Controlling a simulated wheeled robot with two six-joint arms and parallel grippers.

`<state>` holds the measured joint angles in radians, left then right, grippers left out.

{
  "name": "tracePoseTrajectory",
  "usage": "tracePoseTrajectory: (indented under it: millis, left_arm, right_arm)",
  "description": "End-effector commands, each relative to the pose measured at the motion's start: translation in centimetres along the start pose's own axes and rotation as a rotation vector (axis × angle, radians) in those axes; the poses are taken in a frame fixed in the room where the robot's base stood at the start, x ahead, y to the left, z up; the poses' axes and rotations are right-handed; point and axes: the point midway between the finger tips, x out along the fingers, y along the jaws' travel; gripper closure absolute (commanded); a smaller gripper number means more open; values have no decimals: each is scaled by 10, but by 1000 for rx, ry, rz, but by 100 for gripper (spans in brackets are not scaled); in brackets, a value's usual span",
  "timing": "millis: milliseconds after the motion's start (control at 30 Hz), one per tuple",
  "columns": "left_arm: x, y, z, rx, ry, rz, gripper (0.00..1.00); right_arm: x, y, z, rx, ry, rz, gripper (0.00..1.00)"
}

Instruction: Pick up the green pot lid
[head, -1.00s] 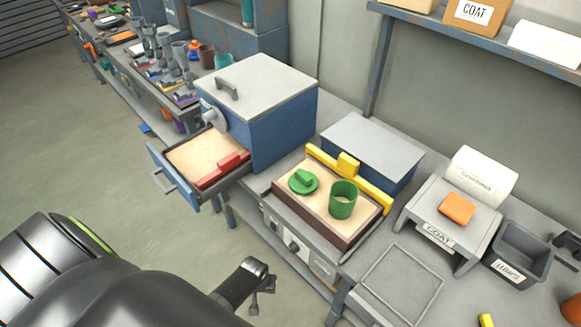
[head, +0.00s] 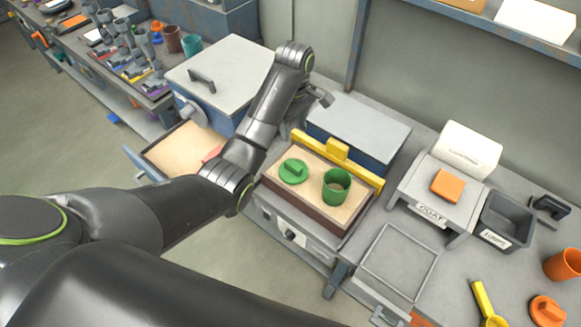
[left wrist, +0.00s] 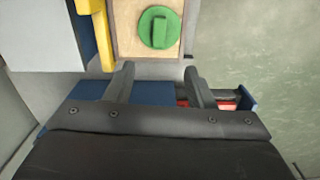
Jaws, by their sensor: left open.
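The green pot lid (head: 293,171) lies flat on the sand-coloured top of a dark-sided box, with its handle bar up. In the left wrist view the lid (left wrist: 159,32) is beyond the fingertips, apart from them. A green pot (head: 337,187) stands open on the same box, right of the lid. My left gripper (head: 322,97) is above the bench behind the lid, near the grey-topped blue box. In the left wrist view its two fingers (left wrist: 158,75) are spread with nothing between them. My right gripper is not in view.
A yellow bar (head: 337,150) runs along the back of the sand-topped box. The blue cabinet (head: 232,75) and its open sand drawer (head: 180,150) stand left. The grey COAT stand (head: 423,195) and a dark bin (head: 506,222) stand right.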

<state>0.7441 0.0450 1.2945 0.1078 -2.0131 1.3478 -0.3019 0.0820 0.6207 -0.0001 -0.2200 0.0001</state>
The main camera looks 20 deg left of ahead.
Motion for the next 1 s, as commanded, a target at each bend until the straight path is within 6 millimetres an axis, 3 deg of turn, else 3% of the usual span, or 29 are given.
tracePoseTrajectory:
  millis: [333,400,633,1000]
  left_arm:
    - [53,0,0,1,0,0,51]
    - [61,-1,0,0,-2,-5,51]
    - [105,-1,0,1,-1,-3,51]
    - [131,0,0,2,-1,-3,51]
  right_arm:
    - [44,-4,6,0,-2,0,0]
    - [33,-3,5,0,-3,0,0]
    - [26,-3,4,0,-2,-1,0]
    - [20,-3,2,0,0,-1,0]
